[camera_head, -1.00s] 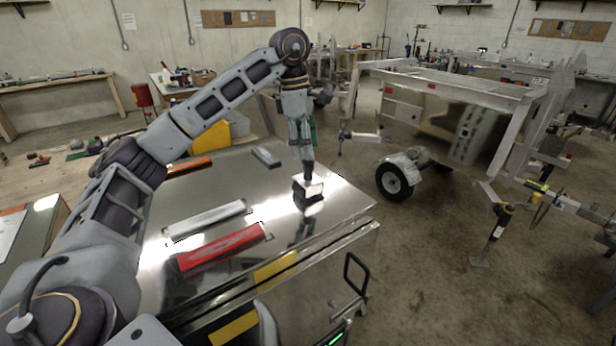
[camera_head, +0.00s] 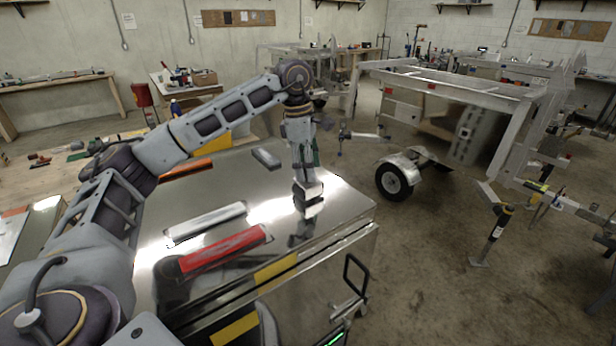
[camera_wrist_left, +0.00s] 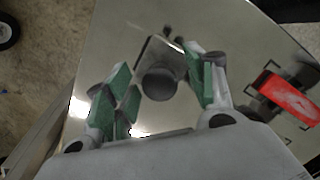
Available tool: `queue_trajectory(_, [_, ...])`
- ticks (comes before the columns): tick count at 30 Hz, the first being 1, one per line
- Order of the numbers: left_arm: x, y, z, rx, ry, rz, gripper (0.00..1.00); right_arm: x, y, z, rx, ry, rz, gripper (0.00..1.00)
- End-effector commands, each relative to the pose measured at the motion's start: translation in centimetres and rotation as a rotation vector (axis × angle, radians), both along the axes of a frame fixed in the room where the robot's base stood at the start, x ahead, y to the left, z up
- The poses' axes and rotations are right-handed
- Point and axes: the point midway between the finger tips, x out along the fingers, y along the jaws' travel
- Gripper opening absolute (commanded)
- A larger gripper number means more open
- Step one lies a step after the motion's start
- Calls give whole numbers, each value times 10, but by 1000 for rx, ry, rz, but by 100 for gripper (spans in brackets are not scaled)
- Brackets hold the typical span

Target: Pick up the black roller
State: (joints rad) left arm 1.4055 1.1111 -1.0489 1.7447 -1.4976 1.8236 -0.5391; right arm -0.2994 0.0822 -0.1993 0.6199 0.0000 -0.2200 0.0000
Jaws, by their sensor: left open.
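The black roller shows in the left wrist view (camera_wrist_left: 159,83) as a dark round end between my open fingers. In the head view it is mostly hidden by my left gripper (camera_head: 306,168), which points straight down over it. A small block with a pale top and dark side (camera_head: 308,191) sits directly under the gripper on the shiny metal table (camera_head: 340,205). In the wrist view, the green-padded fingers of my left gripper (camera_wrist_left: 162,92) stand apart on either side of the roller. I cannot tell whether they touch it. My right gripper is not in view.
A red bar (camera_head: 225,247), a silver bar (camera_head: 206,222), a grey piece (camera_head: 267,158) and an orange piece (camera_head: 188,168) lie on the same table, apart from the roller. An aluminium trailer (camera_head: 440,90) stands on the floor to the right.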

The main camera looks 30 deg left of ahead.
Motion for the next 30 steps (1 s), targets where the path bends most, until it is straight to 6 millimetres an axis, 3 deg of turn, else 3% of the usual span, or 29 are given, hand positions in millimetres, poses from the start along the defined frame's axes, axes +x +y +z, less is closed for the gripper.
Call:
queue_trajectory(16, [0, 0, -3, 0, 0, 0, 54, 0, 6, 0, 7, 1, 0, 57])
queue_trajectory(28, [0, -1, -3, 0, 0, 0, 2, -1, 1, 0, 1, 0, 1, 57])
queue_trajectory(30, [0, -1, -3, -1, -1, 0, 0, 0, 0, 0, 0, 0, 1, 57])
